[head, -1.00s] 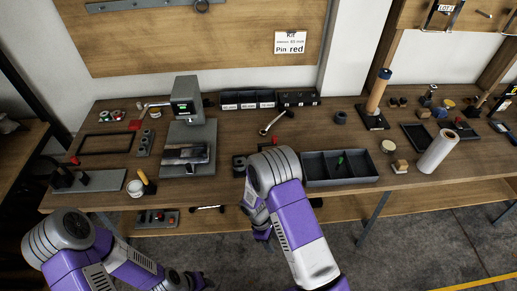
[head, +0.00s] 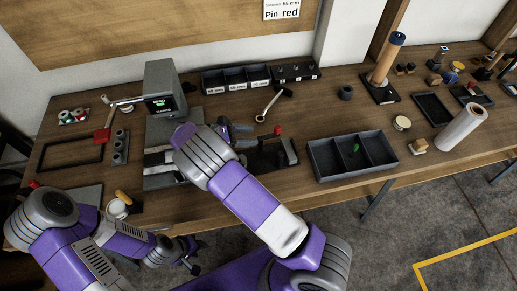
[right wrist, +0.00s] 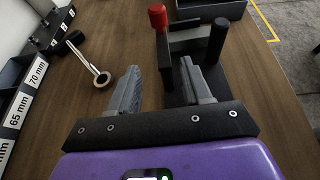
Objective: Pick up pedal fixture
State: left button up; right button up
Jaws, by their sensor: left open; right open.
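A black fixture (head: 272,155) with a red-topped post and upright plates stands near the front middle of the table; it looks like the pedal fixture. In the right wrist view the fixture (right wrist: 188,42) is ahead, with a red knob and a black post. My right gripper (head: 236,132) is open and empty, over the table just left of the fixture. In the right wrist view its fingers (right wrist: 160,72) are apart, the right one overlapping the fixture's base; contact cannot be told. My left gripper (head: 190,256) is open and empty, low in front of the table edge.
A grey machine (head: 162,88) with a screen stands left of my right gripper, partly behind my arm. A divided black tray (head: 322,160) lies right of the fixture. A wrench-like tool (head: 268,103) and labelled bins (head: 213,82) lie behind. Bare wood lies between tool and tray.

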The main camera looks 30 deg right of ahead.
aim_at(261, 138)
jog(key=shift+w+d+f, duration=0.15)
jog(key=shift+d+f, duration=0.1)
jog(key=shift+f, duration=0.05)
jog(key=x, duration=0.3)
jog(key=s+b+x, duration=0.1)
jog(key=x, duration=0.2)
jog(key=shift+d+f+b, duration=0.1)
jog(key=shift+f+b, duration=0.05)
jog(key=shift+b, duration=0.15)
jog(key=shift+d, duration=0.35)
grip_shut()
